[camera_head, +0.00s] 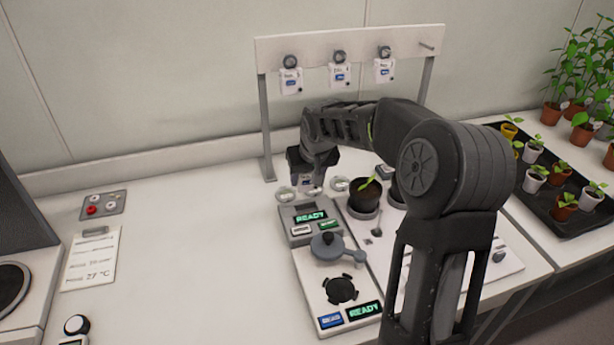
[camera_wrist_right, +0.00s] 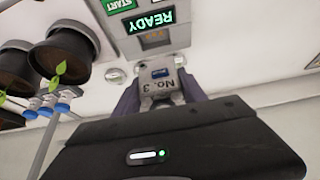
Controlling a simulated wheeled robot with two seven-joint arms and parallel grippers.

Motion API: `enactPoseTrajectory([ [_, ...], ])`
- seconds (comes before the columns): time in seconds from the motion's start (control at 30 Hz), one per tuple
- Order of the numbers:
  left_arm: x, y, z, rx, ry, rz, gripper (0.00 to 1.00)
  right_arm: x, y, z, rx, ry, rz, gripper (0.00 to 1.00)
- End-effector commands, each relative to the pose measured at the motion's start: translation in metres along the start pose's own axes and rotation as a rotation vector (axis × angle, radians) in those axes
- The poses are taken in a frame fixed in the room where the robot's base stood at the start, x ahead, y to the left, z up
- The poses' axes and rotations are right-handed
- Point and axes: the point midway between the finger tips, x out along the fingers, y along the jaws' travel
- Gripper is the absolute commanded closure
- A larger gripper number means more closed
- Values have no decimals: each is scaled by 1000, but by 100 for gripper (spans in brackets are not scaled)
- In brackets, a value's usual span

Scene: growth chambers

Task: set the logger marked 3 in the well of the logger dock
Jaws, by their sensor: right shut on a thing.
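My right gripper (camera_head: 312,176) is behind the logger dock in the head view, pointing down and shut on a small pale logger (camera_head: 306,182). In the right wrist view the logger (camera_wrist_right: 163,92) reads "No. 3" and sits between the dark fingers (camera_wrist_right: 160,98). The logger dock (camera_head: 289,216) is a grey box with a lit READY display and a green START key. In the right wrist view the dock (camera_wrist_right: 180,20) lies just beyond the logger; I cannot tell whether they touch. Its well is not clearly seen. My left gripper is not in view.
A white rack (camera_head: 350,45) holds three hanging loggers; its rightmost peg is bare. A potted seedling (camera_head: 366,194) stands right of the dock. A second READY station (camera_head: 318,288) is in front. A clipboard sheet (camera_head: 90,260) lies left. The bench between is clear.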

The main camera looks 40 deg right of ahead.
Motion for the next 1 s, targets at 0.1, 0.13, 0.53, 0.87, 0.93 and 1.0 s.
enactPoseTrajectory([
  [0.1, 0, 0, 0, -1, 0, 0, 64, 0, 0, 0, 0, 1, 0, 93],
  [0.13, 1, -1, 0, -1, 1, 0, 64, 1, 0, 0, 0, 0, 0, 93],
  [0.53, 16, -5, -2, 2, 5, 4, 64, 24, 0, 12, 0, -1, 0, 93],
  [0.87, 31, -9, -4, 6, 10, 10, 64, 48, 0, 24, 0, -1, 0, 93],
  [0.93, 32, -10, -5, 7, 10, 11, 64, 50, 0, 25, 0, -1, 0, 93],
  [1.0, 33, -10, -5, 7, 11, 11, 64, 52, 0, 25, 0, 0, 0, 93],
])
